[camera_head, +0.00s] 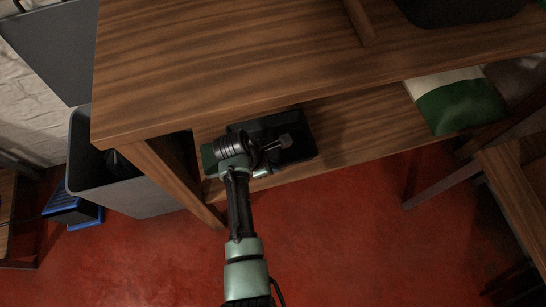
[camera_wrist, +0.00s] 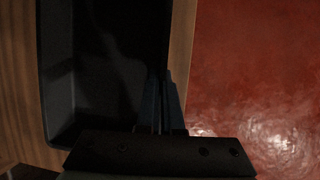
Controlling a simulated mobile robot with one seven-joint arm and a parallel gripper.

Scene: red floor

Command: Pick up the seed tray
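The seed tray is a black, rectangular, open-topped tray (camera_head: 299,124) on the wooden lower shelf of the table, near its left end. In the wrist view the tray (camera_wrist: 58,95) fills the left half, its inside dark. My gripper (camera_head: 284,143) is over the tray's near side. In the wrist view my gripper's fingers (camera_wrist: 162,100) are close together at the tray's right rim, by the shelf edge. It is too dark to tell whether they are closed on the rim or only beside it.
The wooden tabletop (camera_head: 230,60) overhangs the shelf closely. A table leg (camera_head: 165,172) and a grey bin (camera_head: 130,195) stand to the left. A green and white bag (camera_head: 455,103) lies on the shelf at the right. Red floor (camera_head: 340,235) is open in front.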

